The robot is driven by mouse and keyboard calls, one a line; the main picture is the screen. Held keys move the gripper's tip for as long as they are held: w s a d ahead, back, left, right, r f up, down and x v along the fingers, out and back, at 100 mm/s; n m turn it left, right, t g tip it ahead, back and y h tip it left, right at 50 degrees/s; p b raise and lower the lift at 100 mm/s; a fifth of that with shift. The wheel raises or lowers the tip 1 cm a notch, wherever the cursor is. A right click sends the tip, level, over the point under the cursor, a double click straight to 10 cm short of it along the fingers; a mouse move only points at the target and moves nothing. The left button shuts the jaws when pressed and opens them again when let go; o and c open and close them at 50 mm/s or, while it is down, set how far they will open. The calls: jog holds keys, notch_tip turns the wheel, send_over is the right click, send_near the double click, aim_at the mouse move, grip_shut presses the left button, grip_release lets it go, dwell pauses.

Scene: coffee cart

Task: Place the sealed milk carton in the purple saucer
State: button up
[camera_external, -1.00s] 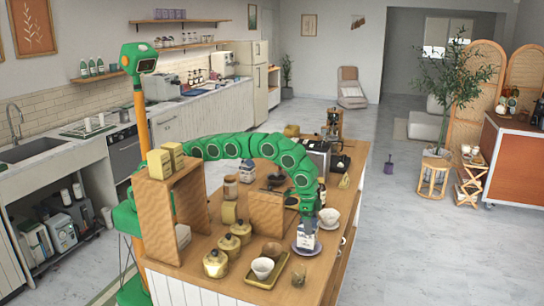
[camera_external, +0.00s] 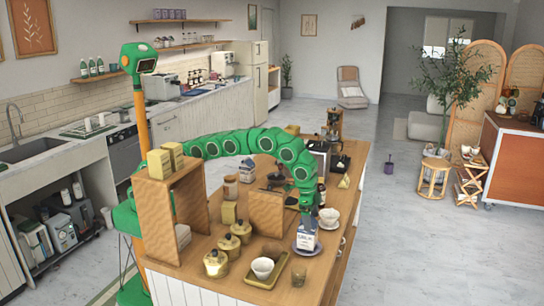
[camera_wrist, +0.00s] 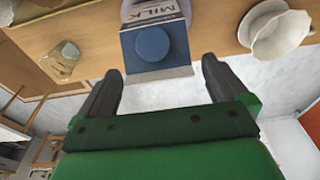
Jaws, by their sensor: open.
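A white-and-blue milk carton (camera_external: 306,236) stands upright on the purple saucer (camera_external: 293,248) near the counter's right edge. In the wrist view the carton (camera_wrist: 143,42) shows its blue cap and the word MILK; part of the purple saucer (camera_wrist: 129,10) shows behind it. My gripper (camera_external: 307,207) is above and behind the carton in the external view. In the wrist view my gripper (camera_wrist: 163,72) is open, its fingers apart with nothing held between them. The carton is just beyond the fingertips.
A white cup on a saucer (camera_external: 329,218) stands right behind the carton. A tray (camera_external: 250,279) with a white cup, several brass-coloured pots (camera_external: 215,263) and a wooden box (camera_external: 266,212) stand to the left. A small brown cup (camera_external: 299,275) stands in front.

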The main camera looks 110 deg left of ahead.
notch_tip(320, 180, up, 10)
jog(key=s, duration=0.1)
jog(key=shift+s, duration=0.35)
jog(key=shift+s, duration=0.1)
jog(key=s+a+r+g, duration=0.15)
jog(key=s+r, duration=0.25)
jog(key=s, duration=0.9)
jog(key=s+a+r, duration=0.2)
jog(key=s+r, duration=0.2)
jog(key=s, duration=1)
jog(key=s+f, duration=0.4)
jog(key=s, duration=0.9)
jog(key=s+f+g, duration=0.1)
jog(key=s+f, duration=0.3)
jog(key=s, duration=0.8)
jog(key=s+f+g, duration=0.1)
jog(key=s+f, duration=0.3)
jog(key=s, duration=0.9)
jog(key=shift+s+a, duration=0.3)
jog(key=shift+a, duration=0.05)
